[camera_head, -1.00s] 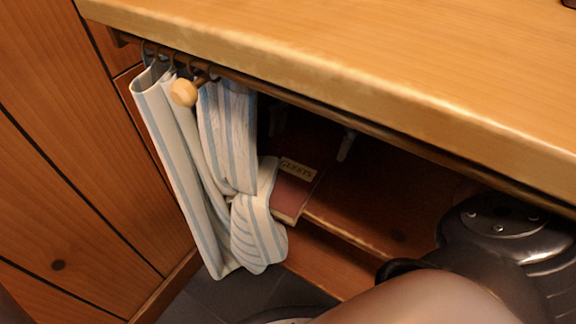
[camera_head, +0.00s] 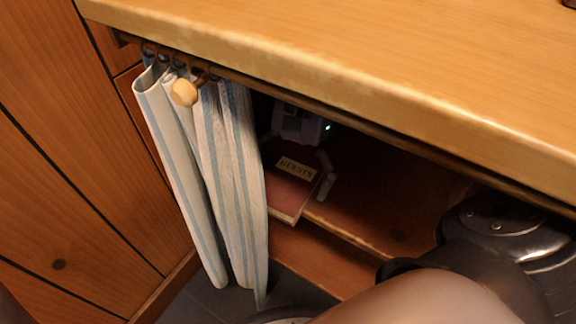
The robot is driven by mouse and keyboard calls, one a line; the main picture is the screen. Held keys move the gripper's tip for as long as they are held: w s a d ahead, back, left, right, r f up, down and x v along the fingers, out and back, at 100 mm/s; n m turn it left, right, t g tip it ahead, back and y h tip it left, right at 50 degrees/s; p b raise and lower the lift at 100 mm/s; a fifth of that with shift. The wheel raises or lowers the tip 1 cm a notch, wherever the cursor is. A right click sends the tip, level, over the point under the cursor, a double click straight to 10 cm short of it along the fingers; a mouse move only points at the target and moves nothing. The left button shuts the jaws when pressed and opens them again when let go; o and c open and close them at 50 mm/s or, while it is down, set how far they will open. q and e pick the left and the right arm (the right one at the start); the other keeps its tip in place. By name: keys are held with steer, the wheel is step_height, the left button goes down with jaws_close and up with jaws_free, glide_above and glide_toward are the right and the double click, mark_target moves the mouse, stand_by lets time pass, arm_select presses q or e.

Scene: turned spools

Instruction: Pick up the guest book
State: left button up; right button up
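The guest book (camera_head: 291,195) is a dark red book with a pale label reading "GUESTS". It lies flat on the shelf under the counter, its front edge near the shelf's lip, its left side close to the curtain. My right gripper (camera_head: 294,172) reaches over the book from the back of the shelf. Its fingers are apart, one beside the book's right edge, the other towards the left, partly hidden by shadow and the curtain. Whether a finger touches the book cannot be seen. My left gripper is not in view.
A striped curtain (camera_head: 231,180) hangs from a rail at the left of the opening, near a round wooden knob (camera_head: 184,92). The wooden counter (camera_head: 350,50) overhangs the shelf (camera_head: 365,205). The shelf is clear right of the book.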

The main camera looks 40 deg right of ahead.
steer(key=c, duration=1.4)
steer(key=shift+r, duration=0.1)
